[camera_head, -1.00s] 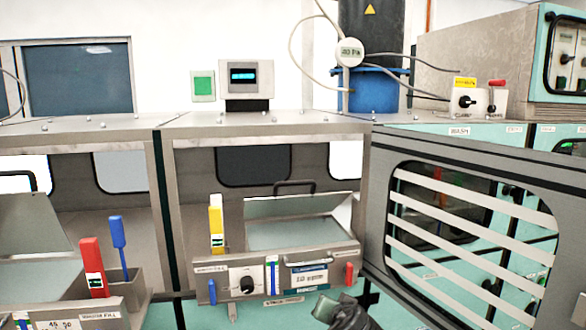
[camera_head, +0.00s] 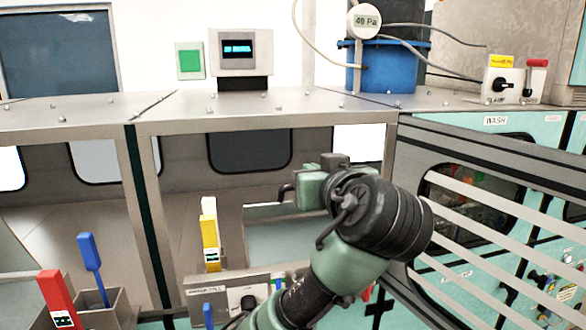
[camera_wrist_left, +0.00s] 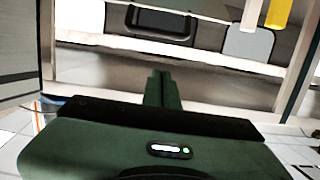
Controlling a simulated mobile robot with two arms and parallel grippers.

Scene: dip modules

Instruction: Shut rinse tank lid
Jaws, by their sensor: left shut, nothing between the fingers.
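The rinse tank lid (camera_head: 266,212) is a pale panel in the middle bay in the head view. It stands raised at the back of the tank opening (camera_head: 270,245), and my arm hides its right part. My left gripper (camera_wrist_left: 160,75) is shut and empty in the left wrist view, its narrow fingers together. In the head view its green and black wrist (camera_head: 315,190) is in front of the lid, with the fingertips hidden. A black curved piece (camera_head: 285,194) beside the wrist may be the lid handle's end. I cannot tell whether fingers and lid touch. My right gripper is not in view.
A yellow handle (camera_head: 210,242) stands left of the tank opening. Red (camera_head: 57,298) and blue (camera_head: 92,262) handles stand in the left bay. Metal bay posts (camera_head: 145,220) and a slatted panel (camera_head: 480,225) at right bound the space.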

